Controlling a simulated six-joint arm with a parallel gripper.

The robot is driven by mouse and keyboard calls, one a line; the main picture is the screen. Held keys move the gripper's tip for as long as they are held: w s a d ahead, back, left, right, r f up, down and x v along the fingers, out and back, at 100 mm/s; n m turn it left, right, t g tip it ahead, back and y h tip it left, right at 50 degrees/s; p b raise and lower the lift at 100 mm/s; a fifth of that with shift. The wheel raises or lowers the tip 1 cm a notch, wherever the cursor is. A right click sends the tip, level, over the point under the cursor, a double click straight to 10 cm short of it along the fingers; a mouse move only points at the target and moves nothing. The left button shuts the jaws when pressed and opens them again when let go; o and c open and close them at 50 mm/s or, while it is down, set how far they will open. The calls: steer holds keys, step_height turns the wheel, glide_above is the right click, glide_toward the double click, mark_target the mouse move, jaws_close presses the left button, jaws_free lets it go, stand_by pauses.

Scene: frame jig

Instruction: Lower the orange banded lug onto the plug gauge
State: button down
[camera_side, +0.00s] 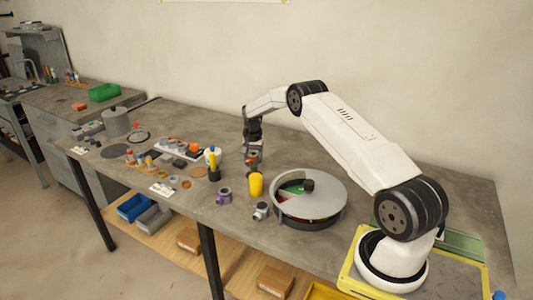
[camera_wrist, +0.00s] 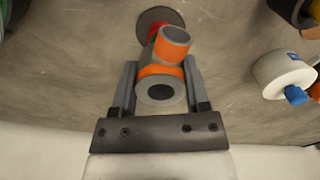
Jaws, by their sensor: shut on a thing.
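The orange banded lug (camera_wrist: 161,90) is a grey part with orange bands, its open bore facing the wrist camera and an orange-banded branch angled toward the top. My gripper (camera_wrist: 160,85) is shut on it, one finger on each side. In the side view my gripper (camera_side: 253,153) points down over the bench, with a bit of orange at its jaws. Past the lug in the wrist view is a dark round base with a red part (camera_wrist: 152,30), which may be the plug gauge. The lug hides part of it, and I cannot tell whether they touch.
A yellow cup (camera_side: 256,185) and a lidded round carousel (camera_side: 325,200) stand near my gripper. A purple-ringed part (camera_side: 224,195) and a grey fitting (camera_side: 261,211) lie toward the front edge. A white part with a blue tip (camera_wrist: 283,75) is at right in the wrist view.

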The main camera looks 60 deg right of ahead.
steer(key=shift+f, duration=0.7)
jaws_free()
steer(key=shift+r, duration=0.1)
step_height(320, 180, up, 9)
stand_by(1.6)
stand_by(1.0)
